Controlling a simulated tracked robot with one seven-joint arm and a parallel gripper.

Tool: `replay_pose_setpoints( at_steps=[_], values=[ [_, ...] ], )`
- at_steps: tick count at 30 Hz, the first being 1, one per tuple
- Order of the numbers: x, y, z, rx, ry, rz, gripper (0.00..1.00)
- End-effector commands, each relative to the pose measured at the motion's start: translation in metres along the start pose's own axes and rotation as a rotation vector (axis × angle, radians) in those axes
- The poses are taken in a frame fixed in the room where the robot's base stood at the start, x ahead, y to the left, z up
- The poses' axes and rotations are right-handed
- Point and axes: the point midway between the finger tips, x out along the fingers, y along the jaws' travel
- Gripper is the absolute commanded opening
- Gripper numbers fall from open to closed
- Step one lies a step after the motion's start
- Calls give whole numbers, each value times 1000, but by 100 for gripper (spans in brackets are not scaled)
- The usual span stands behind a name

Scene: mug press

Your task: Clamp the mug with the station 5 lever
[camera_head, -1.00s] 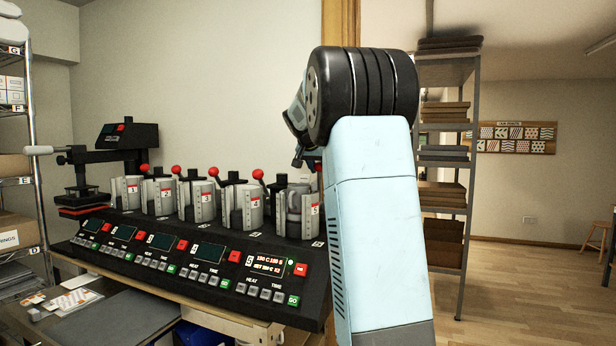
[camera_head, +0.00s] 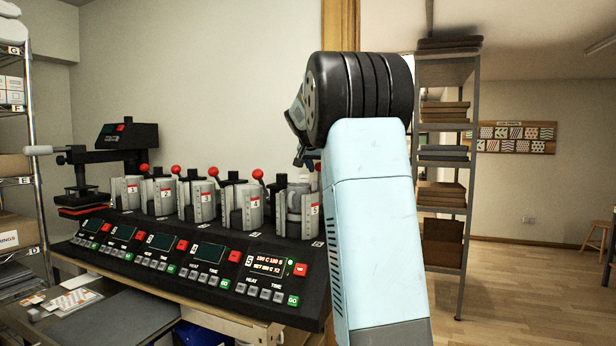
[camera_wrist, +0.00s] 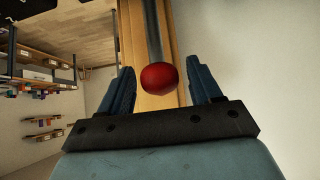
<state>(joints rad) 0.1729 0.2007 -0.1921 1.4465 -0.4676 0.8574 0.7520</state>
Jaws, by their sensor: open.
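Station 5 (camera_head: 315,226) is the rightmost clamp of the press row, with a grey mug (camera_head: 295,200) standing in it. The red knob (camera_head: 318,167) of its lever shows just left of my arm, which hides most of the lever. In the wrist view, a red ball knob (camera_wrist: 159,77) on a grey rod lies between the two blue fingers of my gripper (camera_wrist: 160,88). The fingers are open, with a gap on both sides of the knob. In the head view only a small dark part of my gripper (camera_head: 304,157) shows, above station 5.
Stations 1 to 4 stand in a row to the left, each with a red-knobbed lever; station 4 (camera_head: 243,208) is closest. The control panel (camera_head: 190,262) slopes below them. A flat press (camera_head: 85,185) stands at the far left. A shelf rack (camera_head: 443,180) is behind my arm.

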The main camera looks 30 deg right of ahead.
Motion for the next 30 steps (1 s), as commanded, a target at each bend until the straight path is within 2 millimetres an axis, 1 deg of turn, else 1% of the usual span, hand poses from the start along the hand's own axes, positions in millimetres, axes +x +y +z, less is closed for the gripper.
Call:
replay_pose_setpoints(
  at_steps=[21, 25, 30],
  values=[
    [-48, 0, -30, 1, 1, -1, 64],
    [-53, 0, -34, 0, 0, -1, 64],
    [-54, 0, -34, 0, 0, -1, 64]
  ],
)
